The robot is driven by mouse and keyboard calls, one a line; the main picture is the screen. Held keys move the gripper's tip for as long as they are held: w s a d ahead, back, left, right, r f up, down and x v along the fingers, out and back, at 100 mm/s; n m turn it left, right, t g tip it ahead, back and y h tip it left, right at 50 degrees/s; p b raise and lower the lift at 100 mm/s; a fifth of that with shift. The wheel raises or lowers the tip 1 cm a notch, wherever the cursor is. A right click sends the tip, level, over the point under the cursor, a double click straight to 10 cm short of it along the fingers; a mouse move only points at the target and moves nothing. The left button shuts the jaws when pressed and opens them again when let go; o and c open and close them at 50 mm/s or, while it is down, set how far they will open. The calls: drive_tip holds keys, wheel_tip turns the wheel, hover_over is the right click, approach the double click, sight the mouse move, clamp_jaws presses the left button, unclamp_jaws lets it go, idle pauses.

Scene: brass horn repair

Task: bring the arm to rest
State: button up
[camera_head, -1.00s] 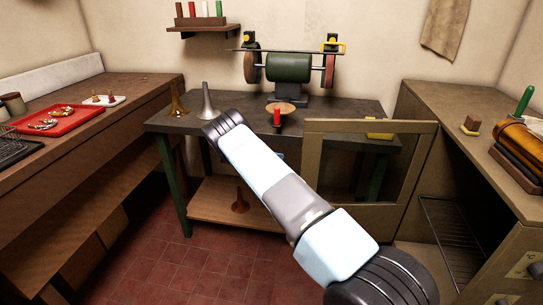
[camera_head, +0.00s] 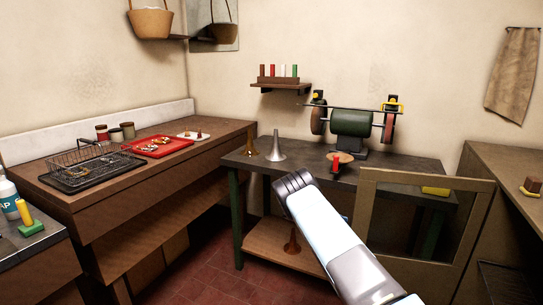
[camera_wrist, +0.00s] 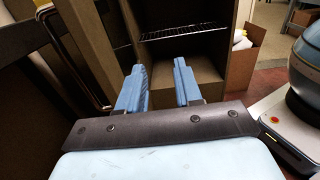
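My arm reaches up from the lower right in the head view, in front of the dark workbench (camera_head: 390,178). The gripper itself is not seen in the head view. In the wrist view my gripper (camera_wrist: 158,80) shows two light-blue fingers set apart, with nothing between them. Beyond the fingers is the open inside of a brown cabinet (camera_wrist: 190,75) with a wire rack (camera_wrist: 185,31). The fingers appear clear of the cabinet, but the exact gap cannot be told.
A framed door (camera_head: 478,215) stands open right of my arm. A red tray (camera_head: 160,148) and wire basket (camera_head: 90,160) sit on the left counter. Red tiled floor (camera_head: 212,285) is clear.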

drive_tip(key=s+d+r+m+t+y, duration=0.1)
drive_tip(key=s+r+m+y, duration=0.3)
drive_tip(key=r, duration=0.6)
drive_tip(key=s+d+r+t+y, duration=0.1)
drive_tip(key=s+r+y, duration=0.2)
drive_tip(key=s+r, duration=0.5)
drive_tip(key=s+d+r+m+t+y, duration=0.2)
drive_tip(key=s+r+m+y, duration=0.15)
drive_tip(key=r, duration=0.75)
drive_tip(key=s+a+r+m+t+y, duration=0.1)
drive_tip(key=s+a+r+t+y, duration=0.1)
drive_tip(key=s+r, duration=0.5)
drive_tip(key=s+a+r+m+t+y, duration=0.2)
drive_tip(key=s+t, duration=0.1)
drive_tip(key=s, duration=0.9)
drive_tip(key=s+a+m+t+y, duration=0.1)
drive_tip(key=s+a+t, duration=0.1)
drive_tip(key=s, duration=0.5)
drive_tip(key=s+a+m+t+y, duration=0.1)
drive_tip(key=s+a+t, duration=0.1)
drive_tip(key=s, duration=0.5)
drive_tip(key=shift+s+a+m, duration=0.25)
drive_tip(key=shift+s+m, duration=0.1)
